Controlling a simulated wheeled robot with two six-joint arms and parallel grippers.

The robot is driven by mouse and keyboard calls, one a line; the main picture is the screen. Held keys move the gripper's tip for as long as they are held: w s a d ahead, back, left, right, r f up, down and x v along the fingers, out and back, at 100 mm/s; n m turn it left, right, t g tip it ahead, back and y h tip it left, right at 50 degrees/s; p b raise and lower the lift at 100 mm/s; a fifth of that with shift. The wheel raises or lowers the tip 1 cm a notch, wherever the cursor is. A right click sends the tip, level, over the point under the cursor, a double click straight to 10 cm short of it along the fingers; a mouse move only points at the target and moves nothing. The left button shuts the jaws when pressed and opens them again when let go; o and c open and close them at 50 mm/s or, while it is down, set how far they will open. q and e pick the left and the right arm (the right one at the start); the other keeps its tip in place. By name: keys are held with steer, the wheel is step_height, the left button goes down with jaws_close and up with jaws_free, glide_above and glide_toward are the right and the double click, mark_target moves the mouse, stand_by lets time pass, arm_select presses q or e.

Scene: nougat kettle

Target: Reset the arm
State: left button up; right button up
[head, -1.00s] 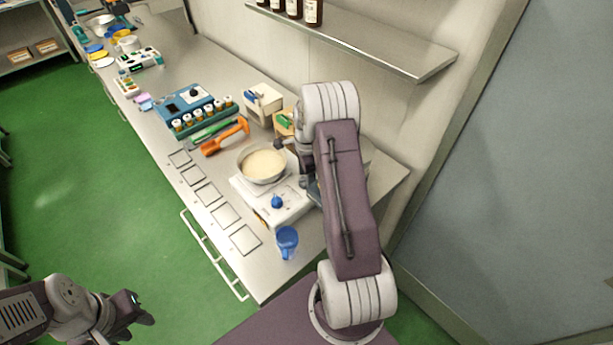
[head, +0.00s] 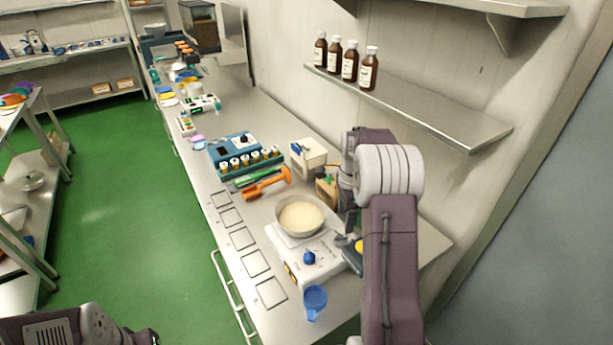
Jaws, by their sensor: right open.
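My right arm comes in from the lower right and bends over the right side of the bench. My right gripper (head: 347,238) is open, close to the right of a metal pan (head: 322,226) of cream-coloured mass. I see nothing held in it, though the arm partly hides it. The pan stands on a white hotplate (head: 325,262) with a blue knob. My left gripper (head: 146,338) is at the bottom left edge, over the green floor and away from the bench. It is mostly cut off, so its jaws do not show clearly.
A blue cup (head: 315,303) stands near the bench's front end. An orange tool (head: 268,184), a blue rack of vials (head: 236,150) and a white box (head: 308,154) lie beyond the pan. A wall shelf (head: 420,113) with brown bottles (head: 368,70) hangs above.

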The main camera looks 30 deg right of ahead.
steer(key=shift+w+a, duration=0.1)
steer(key=shift+a, duration=0.2)
steer(key=s+a+r+n+b, duration=0.1)
steer(key=s+a+n, duration=0.15)
steer(key=a, duration=0.45)
steer(key=s+a+r+n, duration=0.1)
steer(key=a+r+n, duration=0.15)
steer(key=a, duration=0.45)
steer(key=s+a+f+n, duration=0.2)
steer(key=s+n, duration=0.2)
steer(key=s+a+f+n, duration=0.2)
steer(key=s+f+n, duration=0.1)
steer(key=s+n, duration=0.1)
steer(key=s+a+f+n, duration=0.2)
steer(key=s+n, duration=0.2)
steer(key=s, duration=0.1)
steer(key=shift+s+f+n+t+b, duration=0.15)
steer(key=shift+s+n+t+b, duration=0.15)
steer(key=shift+n+b, duration=0.1)
steer(key=shift+w+d+f+n, duration=0.15)
steer(key=shift+f+n, duration=0.1)
steer(key=shift+n, duration=0.75)
steer(key=shift+w+n+t, duration=0.3)
steer(key=shift+w+n, duration=0.3)
steer(key=shift+n, duration=0.2)
